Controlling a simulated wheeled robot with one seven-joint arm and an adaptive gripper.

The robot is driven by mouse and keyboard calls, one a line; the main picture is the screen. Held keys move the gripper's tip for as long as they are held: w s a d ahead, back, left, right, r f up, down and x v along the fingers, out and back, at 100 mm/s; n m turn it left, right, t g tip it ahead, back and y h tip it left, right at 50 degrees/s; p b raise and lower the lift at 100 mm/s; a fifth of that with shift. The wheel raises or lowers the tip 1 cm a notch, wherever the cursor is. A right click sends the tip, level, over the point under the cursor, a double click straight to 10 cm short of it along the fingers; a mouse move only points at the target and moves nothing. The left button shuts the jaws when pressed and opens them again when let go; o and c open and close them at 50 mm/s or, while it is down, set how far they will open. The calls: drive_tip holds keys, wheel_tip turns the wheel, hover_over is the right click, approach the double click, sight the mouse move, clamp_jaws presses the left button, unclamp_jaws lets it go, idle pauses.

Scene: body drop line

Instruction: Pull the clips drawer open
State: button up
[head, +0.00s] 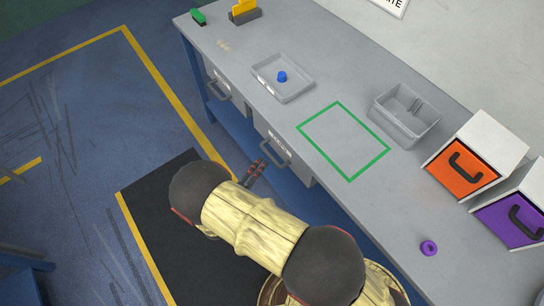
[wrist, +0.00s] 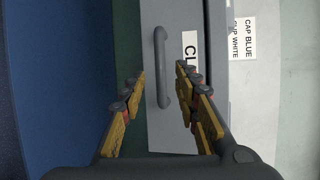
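The clips drawer (head: 297,166) is a grey front under the workbench edge, and it looks shut. Its dark grey bar handle (head: 275,153) stands out from the front. In the wrist view the handle (wrist: 160,60) runs upright beside a white label (wrist: 190,50) whose visible letters read "CL"; the rest is hidden behind a finger. My gripper (head: 256,172) is open and empty, close in front of the handle. In the wrist view its two fingers (wrist: 161,76) lie on either side of the handle, with gaps showing. Contact with the handle is not visible.
Another drawer handle (head: 219,90) is further left. On the bench (head: 335,75) are a tray (head: 298,92) with a blue piece, a grey bin (head: 410,133), a green outlined square (head: 318,147), orange (head: 450,178) and purple (head: 500,222) drawer boxes and a purple ring (head: 429,248). Floor left is clear.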

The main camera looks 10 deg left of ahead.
sight(270, 154)
drive_tip(key=shift+b+x, duration=0.75)
drive_tip(key=shift+x, duration=3.15)
drive_tip(key=shift+d, duration=0.1)
drive_tip(key=c, duration=0.3)
drive_tip(key=shift+s, duration=0.1)
clamp_jaws()
drive_tip(key=shift+f, duration=0.1)
